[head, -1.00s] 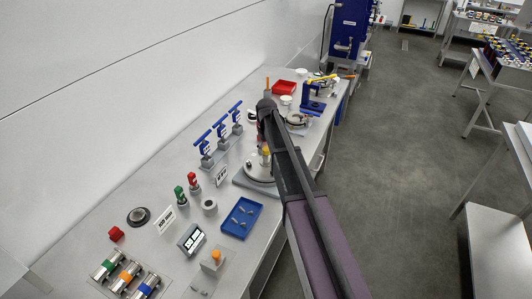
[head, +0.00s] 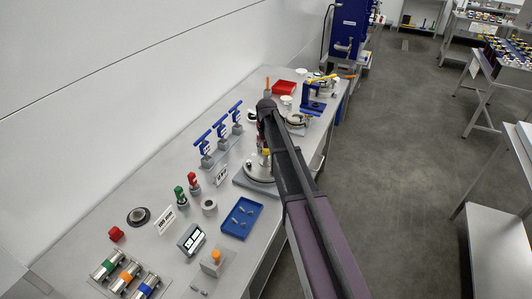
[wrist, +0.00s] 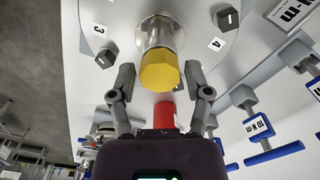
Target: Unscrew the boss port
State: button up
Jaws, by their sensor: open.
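A yellow hexagonal cap (wrist: 160,71) sits on a round silver metal fitting (wrist: 160,35) in the wrist view; I take this to be the boss port. It stands on a round, light plate that also shows in the head view (head: 256,172), with the yellow cap (head: 266,152) partly beside my arm. My gripper (wrist: 159,82) is open, with one finger on each side of the cap. I cannot tell whether the fingers touch it. A red cylinder (wrist: 164,115) shows beyond the cap, partly hidden by the gripper body. My arm hides most of the gripper in the head view.
Grey hexagonal fittings stand near the port, by labels 3 (wrist: 100,29), 1 and 4 (wrist: 216,43).

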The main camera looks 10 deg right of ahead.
jog(key=shift+m, duration=2.5)
jog(key=shift+m, duration=0.3)
jog(key=m, duration=0.4)
jog(key=shift+m, duration=0.3)
jog(key=shift+m, duration=2.6)
